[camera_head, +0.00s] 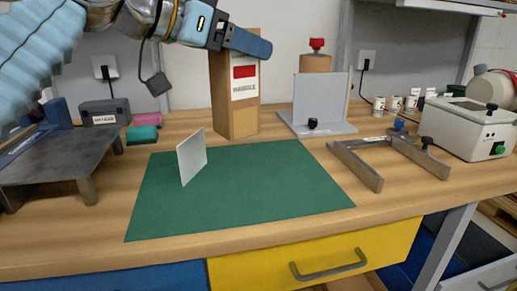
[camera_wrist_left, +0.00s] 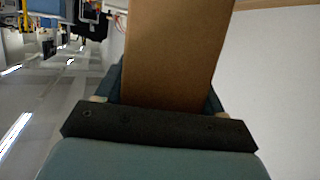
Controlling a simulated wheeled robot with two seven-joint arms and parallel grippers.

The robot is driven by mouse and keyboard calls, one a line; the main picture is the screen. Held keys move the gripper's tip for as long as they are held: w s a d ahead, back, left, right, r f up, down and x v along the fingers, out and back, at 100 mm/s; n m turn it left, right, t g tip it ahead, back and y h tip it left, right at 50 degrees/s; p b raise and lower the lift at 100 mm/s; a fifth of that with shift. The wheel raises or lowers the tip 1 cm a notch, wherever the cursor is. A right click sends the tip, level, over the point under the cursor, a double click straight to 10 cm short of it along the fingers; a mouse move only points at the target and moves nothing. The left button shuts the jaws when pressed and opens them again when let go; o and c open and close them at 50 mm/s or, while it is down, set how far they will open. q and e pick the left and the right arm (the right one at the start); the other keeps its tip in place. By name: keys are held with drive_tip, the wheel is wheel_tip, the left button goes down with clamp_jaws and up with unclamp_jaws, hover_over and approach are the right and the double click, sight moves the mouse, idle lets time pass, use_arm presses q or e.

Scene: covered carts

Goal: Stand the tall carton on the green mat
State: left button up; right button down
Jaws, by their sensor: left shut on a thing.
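The tall brown carton (camera_head: 221,97) stands upright behind the green mat (camera_head: 250,186), with a red and white label on its front face. My left gripper (camera_head: 250,43) comes in from the upper left and is shut on the carton near its top. In the left wrist view the carton (camera_wrist_left: 175,50) fills the space between the fingers of my left gripper (camera_wrist_left: 165,95). The carton's base appears to be at the table, just beyond the mat's back edge; I cannot tell whether it touches the table. My right gripper is not in view.
A thin white panel (camera_head: 192,156) stands upright on the mat's left part. A grey stand (camera_head: 320,105), a metal U-shaped frame (camera_head: 361,166) and a white device (camera_head: 466,129) are to the right. A dark metal table (camera_head: 60,158) is at left. The mat's middle and right are clear.

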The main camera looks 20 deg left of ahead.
use_arm(q)
drive_tip(key=w+d+f, duration=0.3)
drive_tip(key=w+f, duration=0.3)
drive_tip(key=w+d+f+b, duration=0.1)
drive_tip(key=w+d+f, duration=0.1)
drive_tip(key=w+f, duration=0.4)
drive_tip(key=shift+w+d+f, duration=0.15)
drive_tip(key=shift+d+f, duration=0.25)
drive_tip(key=shift+f, duration=0.1)
drive_tip(key=o, duration=1.3)
drive_tip(key=b+v, duration=0.1)
drive_tip(key=v, duration=1.1)
